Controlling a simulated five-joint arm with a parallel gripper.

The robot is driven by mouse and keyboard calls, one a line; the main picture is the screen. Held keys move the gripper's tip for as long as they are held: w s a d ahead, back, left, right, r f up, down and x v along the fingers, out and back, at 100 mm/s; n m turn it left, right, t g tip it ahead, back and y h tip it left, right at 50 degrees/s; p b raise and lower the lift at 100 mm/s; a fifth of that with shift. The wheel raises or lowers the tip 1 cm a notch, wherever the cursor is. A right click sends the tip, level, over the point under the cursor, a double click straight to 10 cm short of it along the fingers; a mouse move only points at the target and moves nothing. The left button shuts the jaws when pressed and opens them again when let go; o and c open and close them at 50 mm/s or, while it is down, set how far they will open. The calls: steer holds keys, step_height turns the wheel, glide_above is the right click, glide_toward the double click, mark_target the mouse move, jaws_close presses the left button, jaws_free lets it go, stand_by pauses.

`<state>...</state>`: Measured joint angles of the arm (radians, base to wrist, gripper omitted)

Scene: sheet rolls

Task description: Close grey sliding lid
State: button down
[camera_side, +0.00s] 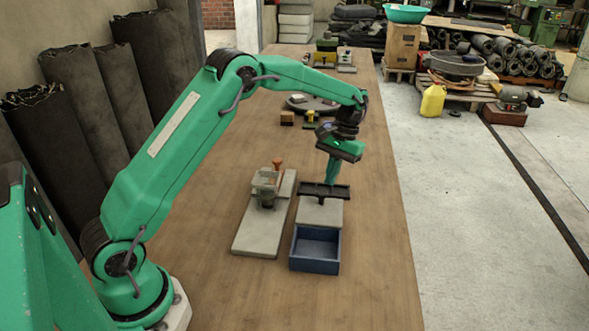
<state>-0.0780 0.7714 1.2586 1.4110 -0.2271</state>
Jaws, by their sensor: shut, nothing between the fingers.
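The grey sliding lid (320,213) lies flat behind an open box (316,263) with a blue interior. The near part of the box is uncovered. A dark raised bar (310,189) runs across the far end of the lid. My gripper (332,182) points down at this bar, right of its middle, with its fingers together and nothing held. I cannot tell whether the fingertips touch the bar or stay just behind or above it.
A grey plate (258,233) with a small fixture (266,187) stands close to the left of the box. A wooden block (287,118), a yellow item (310,119) and a dark round plate (313,104) lie farther back. The table is clear in front and to the right.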

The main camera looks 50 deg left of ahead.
mark_target(326, 194)
steer(key=shift+s+d+f, duration=0.1)
steer(key=shift+s+d, duration=0.1)
steer(key=shift+s, duration=0.4)
steer(key=shift+s, duration=0.1)
steer(key=shift+s+d, duration=1.25)
steer(key=shift+d, duration=0.05)
steer(key=shift+w+a, duration=0.1)
steer(key=shift+w, duration=0.15)
steer(key=w+a+r, duration=0.2)
steer(key=w+r, duration=0.4)
steer(key=r, duration=0.4)
